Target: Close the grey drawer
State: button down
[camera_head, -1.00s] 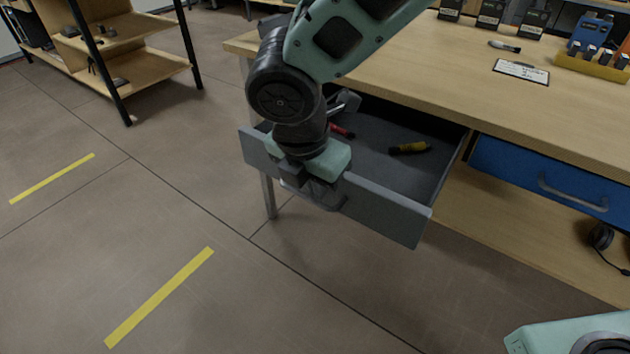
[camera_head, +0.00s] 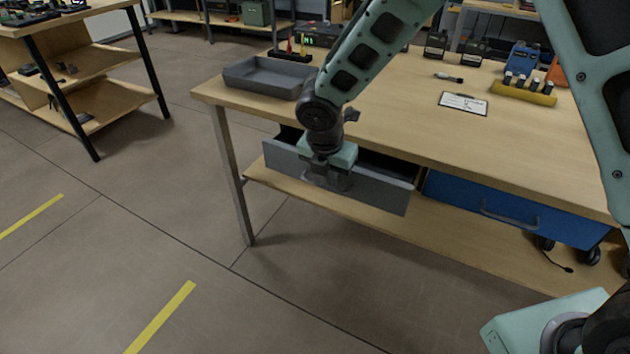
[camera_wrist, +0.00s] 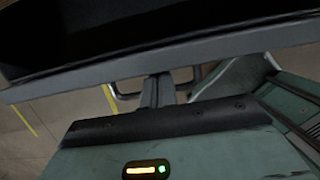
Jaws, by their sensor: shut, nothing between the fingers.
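The grey drawer (camera_head: 375,193) hangs under the left part of the wooden table and stands partly open, with a narrow dark gap behind its front. My gripper (camera_head: 328,180) is at the left half of the drawer front, by its handle; the fingers are shut and hold nothing. In the wrist view the top edge of the drawer front (camera_wrist: 215,46) runs across the picture, with the handle (camera_wrist: 128,95) below it beside my gripper (camera_wrist: 158,88). I cannot tell exactly where the fingertips touch. The drawer's contents are hidden now.
A blue drawer (camera_head: 500,208) is shut to the right. On the table (camera_head: 390,130) are a grey tray (camera_head: 265,78), a clipboard (camera_head: 462,103) and a yellow holder (camera_head: 522,92). A lower shelf (camera_head: 300,192) runs beneath. The floor in front is clear.

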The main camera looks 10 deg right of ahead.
jog(key=shift+w+d+p, duration=0.5)
jog(key=shift+w+d, duration=0.25)
jog(key=shift+w, duration=0.25)
jog(key=shift+w+d+p, duration=0.45)
jog(key=shift+w+d, duration=0.3)
jog(key=shift+w, duration=0.2)
